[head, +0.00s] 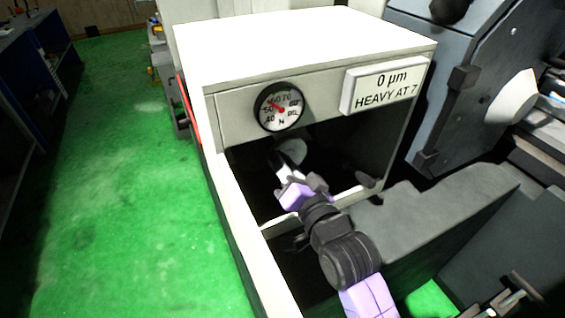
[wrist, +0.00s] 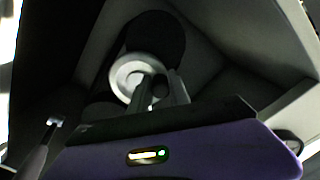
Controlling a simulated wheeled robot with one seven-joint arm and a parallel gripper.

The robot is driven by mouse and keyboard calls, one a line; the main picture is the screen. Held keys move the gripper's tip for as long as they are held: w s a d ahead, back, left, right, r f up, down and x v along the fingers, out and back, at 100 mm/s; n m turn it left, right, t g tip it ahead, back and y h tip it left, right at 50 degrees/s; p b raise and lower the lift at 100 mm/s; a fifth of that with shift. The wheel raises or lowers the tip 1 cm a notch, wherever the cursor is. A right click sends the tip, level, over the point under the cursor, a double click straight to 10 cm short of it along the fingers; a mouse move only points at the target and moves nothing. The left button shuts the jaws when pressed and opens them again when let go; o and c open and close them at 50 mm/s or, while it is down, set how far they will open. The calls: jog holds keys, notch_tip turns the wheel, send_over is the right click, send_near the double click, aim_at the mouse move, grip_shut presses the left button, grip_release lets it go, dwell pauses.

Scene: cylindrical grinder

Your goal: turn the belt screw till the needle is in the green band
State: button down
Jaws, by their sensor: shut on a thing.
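The gauge (head: 280,107) is a round white dial with a black rim on the front of the white cabinet. Its red needle points to the upper left; I cannot make out a green band at this size. My gripper (head: 285,168) reaches into the dark opening below the gauge. In the wrist view my gripper (wrist: 160,88) is shut on the belt screw, a small part mostly hidden by the fingers. A pale round disc (wrist: 128,72) is just behind the fingers, beside a dark cylinder; it also shows in the head view (head: 291,150).
A sign (head: 388,85) reading "0 µm HEAVY AT 7" is right of the gauge. The white cabinet (head: 300,40) walls surround my gripper closely. Grey machine parts (head: 430,215) stand on the right. Green floor (head: 120,190) is clear on the left.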

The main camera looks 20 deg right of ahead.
dwell(0.4)
jog(key=c, duration=1.2)
grip_release()
jog(key=shift+c, duration=0.2)
jog(key=s+b, duration=0.1)
jog(key=s, duration=0.7)
jog(key=shift+w, duration=0.1)
